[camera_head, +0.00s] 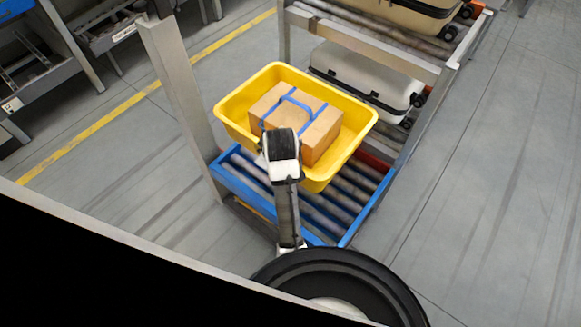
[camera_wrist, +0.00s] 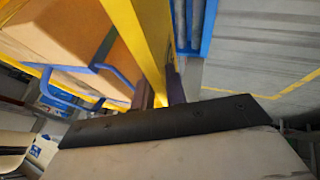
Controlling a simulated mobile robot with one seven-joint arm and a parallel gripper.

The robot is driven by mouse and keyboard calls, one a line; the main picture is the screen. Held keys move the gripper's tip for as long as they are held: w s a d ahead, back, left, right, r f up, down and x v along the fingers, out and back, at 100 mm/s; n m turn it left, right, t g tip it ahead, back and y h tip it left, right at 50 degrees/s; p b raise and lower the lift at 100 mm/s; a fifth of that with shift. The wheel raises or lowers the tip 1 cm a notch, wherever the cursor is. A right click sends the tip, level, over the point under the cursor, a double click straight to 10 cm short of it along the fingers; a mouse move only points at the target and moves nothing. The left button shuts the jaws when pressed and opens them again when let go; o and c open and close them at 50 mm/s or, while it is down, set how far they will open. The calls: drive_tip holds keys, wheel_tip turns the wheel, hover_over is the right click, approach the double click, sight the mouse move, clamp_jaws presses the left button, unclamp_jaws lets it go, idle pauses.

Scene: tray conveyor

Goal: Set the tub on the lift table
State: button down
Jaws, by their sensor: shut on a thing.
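The yellow tub (camera_head: 240,99) is above the blue-edged roller table (camera_head: 345,205) in the head view, slightly tilted in the picture. A brown cardboard box (camera_head: 318,130) with blue straps lies inside it. My gripper (camera_wrist: 160,90) is shut on the tub's yellow wall (camera_wrist: 147,35) in the wrist view, one finger on each side. In the head view my wrist hides the fingers and part of the near rim. I cannot tell whether the tub's underside touches the rollers. The blue-edged table is probably the lift table.
A white suitcase (camera_head: 362,78) lies on a lower roller level behind the tub, and a beige suitcase (camera_head: 415,14) lies on the upper level. A grey post (camera_head: 180,85) stands close to the tub's left. Open floor (camera_head: 490,200) lies to the right.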

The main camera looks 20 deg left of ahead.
wheel_tip(320, 180, down, 19)
drive_tip(key=shift+w, duration=0.15)
drive_tip(key=c, duration=1.8)
unclamp_jaws()
drive_tip(key=shift+s+f, duration=0.15)
drive_tip(key=shift+s, duration=0.05)
drive_tip(key=o, duration=0.4)
drive_tip(key=shift+c, duration=0.2)
drive_tip(key=v, duration=1.2)
